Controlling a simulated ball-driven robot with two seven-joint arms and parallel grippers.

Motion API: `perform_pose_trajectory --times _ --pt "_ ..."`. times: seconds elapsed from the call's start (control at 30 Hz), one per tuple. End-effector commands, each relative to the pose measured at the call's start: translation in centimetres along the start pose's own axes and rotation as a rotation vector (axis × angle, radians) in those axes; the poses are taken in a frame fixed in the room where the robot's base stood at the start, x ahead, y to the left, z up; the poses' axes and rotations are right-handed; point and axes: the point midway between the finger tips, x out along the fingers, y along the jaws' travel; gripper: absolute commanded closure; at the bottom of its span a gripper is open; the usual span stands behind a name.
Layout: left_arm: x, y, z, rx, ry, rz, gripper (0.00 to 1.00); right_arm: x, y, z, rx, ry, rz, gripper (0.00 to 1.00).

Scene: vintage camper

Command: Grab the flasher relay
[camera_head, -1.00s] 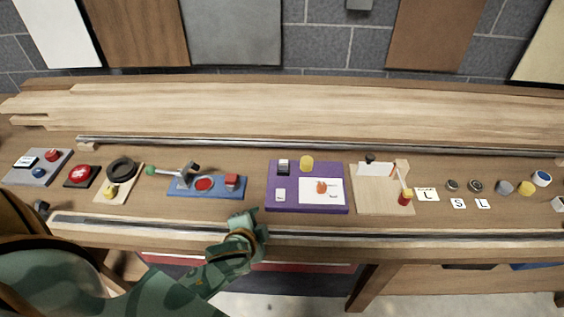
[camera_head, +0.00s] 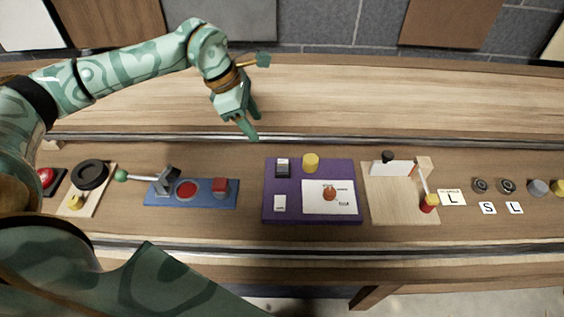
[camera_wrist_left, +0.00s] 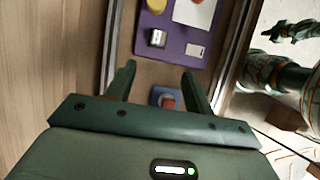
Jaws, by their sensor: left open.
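My left gripper (camera_head: 255,128) is open and empty above the back of the bench, its fingers pointing down toward the front. In the left wrist view its fingers (camera_wrist_left: 158,72) are spread, with bench surface between them. A small black-and-silver box (camera_head: 283,168) stands on the purple board (camera_head: 270,212), to the right and in front of the gripper; it also shows in the wrist view (camera_wrist_left: 157,38), beyond the fingertips. It may be the flasher relay; no readable label confirms this. A green part of mine (camera_wrist_left: 295,30), seemingly the right gripper, is at the wrist view's upper right.
A blue board (camera_head: 205,200) with a lever and red block lies left. A wooden board (camera_head: 400,207) lies right. A metal rail (camera_head: 330,141) runs behind.

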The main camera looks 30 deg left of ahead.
Motion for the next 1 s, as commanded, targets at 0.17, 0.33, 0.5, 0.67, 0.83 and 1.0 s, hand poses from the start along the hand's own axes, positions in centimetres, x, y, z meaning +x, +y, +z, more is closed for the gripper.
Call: perform_pose_trajectory --times 0.17,0.33,0.5,0.67,0.83,1.0 --pt "3.9 0.0 -0.2 0.000 0.009 -0.003 0.47 0.2 0.1 0.7 -0.001 -0.010 0.001 1.00" --pt "8.0 0.0 -0.1 0.000 0.006 -0.002 0.47 0.4 0.1 0.8 -0.001 -0.012 0.001 1.00" --pt "10.1 0.0 -0.1 0.000 0.006 0.000 0.47 0.6 0.1 0.8 -0.001 -0.012 0.001 1.00" --pt "11.5 0.1 0.2 -0.001 0.004 -0.002 0.47 0.6 0.1 0.6 -0.001 -0.010 0.001 1.00" --pt "14.4 0.3 0.7 -0.002 0.005 -0.003 0.47 0.8 0.0 0.6 -0.001 -0.010 0.000 1.00" --pt "15.6 0.4 0.7 -0.001 0.004 0.001 0.47 0.9 -0.1 0.5 0.000 -0.008 -0.001 1.00"
